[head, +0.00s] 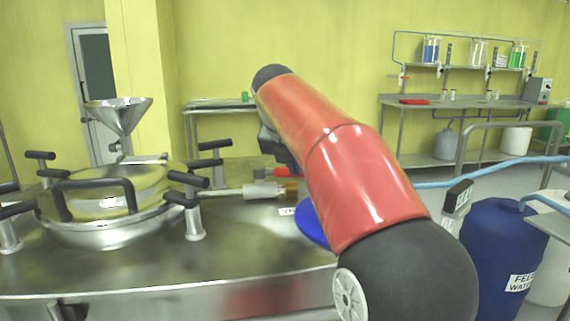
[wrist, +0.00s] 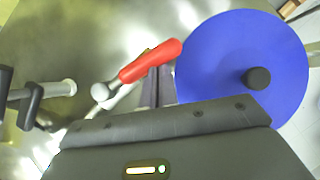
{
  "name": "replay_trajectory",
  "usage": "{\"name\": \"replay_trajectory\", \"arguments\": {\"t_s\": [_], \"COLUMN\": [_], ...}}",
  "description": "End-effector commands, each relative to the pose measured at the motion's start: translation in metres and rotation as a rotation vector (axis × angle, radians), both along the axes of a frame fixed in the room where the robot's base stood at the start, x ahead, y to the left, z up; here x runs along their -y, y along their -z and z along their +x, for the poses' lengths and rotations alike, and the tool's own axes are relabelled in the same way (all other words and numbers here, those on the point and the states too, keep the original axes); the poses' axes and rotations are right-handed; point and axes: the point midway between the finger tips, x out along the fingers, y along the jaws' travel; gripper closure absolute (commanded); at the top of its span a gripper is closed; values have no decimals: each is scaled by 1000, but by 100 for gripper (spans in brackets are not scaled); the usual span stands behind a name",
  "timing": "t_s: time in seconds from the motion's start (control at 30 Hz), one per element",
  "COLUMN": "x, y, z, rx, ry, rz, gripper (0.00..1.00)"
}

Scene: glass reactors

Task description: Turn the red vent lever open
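The red vent lever (wrist: 151,60) shows in the wrist view, slanting up to the right from a pale round end. In the head view, a small part of the red lever (head: 286,171) shows beside my arm, above a pipe fitting on the steel vessel top. My gripper (wrist: 157,75) has its two narrow dark fingers side by side, with no clear gap between them. The fingertips are close to the lever's lower side in the wrist view. Whether they touch it cannot be told. My red arm hides much of this area in the head view.
A blue disc (wrist: 235,50) with a dark knob lies right of the lever. A pale pipe (head: 243,191) runs left from the fitting. The round hatch (head: 108,205) has several black-handled clamps and a metal funnel (head: 118,115) behind it. A blue drum (head: 495,255) stands at right.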

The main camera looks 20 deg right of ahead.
Motion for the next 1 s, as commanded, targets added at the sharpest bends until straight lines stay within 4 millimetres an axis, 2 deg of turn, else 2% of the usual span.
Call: {"name": "replay_trajectory", "arguments": {"t_s": [0.4,1.0], "x": [6,2], "y": [1,-1], "z": [8,6], "rx": [-3,0], "ry": [2,0], "rz": [-1,0], "gripper": [100,100]}}
